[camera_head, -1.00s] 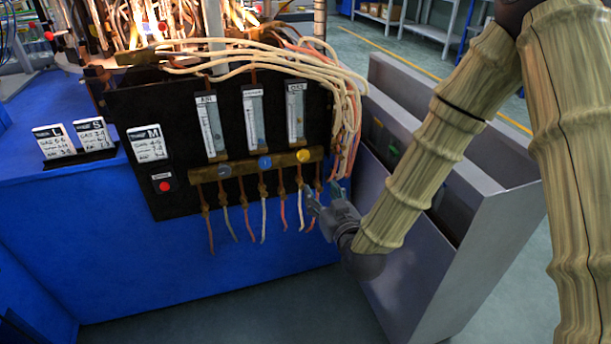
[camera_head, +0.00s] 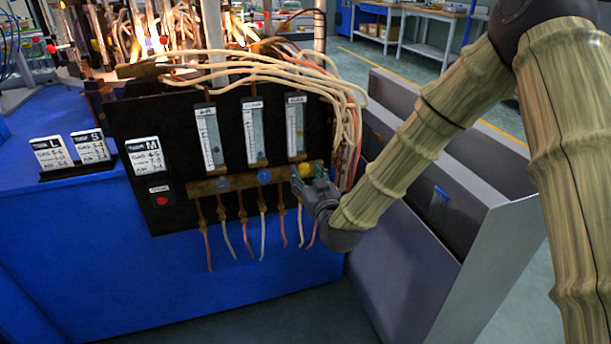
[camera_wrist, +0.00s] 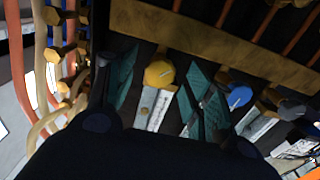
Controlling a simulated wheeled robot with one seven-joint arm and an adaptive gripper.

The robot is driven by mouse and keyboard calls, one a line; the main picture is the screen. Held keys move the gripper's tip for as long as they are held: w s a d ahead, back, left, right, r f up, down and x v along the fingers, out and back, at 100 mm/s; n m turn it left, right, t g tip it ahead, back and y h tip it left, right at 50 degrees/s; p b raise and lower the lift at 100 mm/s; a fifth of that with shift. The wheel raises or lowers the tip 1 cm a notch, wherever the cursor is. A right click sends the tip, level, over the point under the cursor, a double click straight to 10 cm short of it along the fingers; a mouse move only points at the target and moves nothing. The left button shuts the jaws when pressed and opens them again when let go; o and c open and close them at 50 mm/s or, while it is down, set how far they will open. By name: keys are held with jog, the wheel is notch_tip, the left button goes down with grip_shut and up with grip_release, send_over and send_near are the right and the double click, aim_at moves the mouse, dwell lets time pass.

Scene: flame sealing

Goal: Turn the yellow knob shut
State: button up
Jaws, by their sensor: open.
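The yellow knob (camera_head: 304,169) is at the right end of the brass bar on the black panel, below the right flow meter, and is partly hidden by my gripper in the head view. My gripper (camera_head: 301,180) is open right at the knob. In the wrist view the yellow knob (camera_wrist: 159,74) shows between my two teal-padded fingers, one on each side. Gaps show between the knob and the fingers, so they look apart from it; how deep they reach is hard to tell.
The blue knob (camera_head: 264,176) and the grey knob (camera_head: 222,183) sit to the left on the same brass bar (camera_head: 242,181). Pale and orange hoses (camera_head: 350,120) hang close on the right. A grey metal bin (camera_head: 450,270) stands right of the blue bench.

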jog(key=shift+w+a, duration=0.15)
jog(key=shift+w, duration=0.25)
jog(key=c, duration=1)
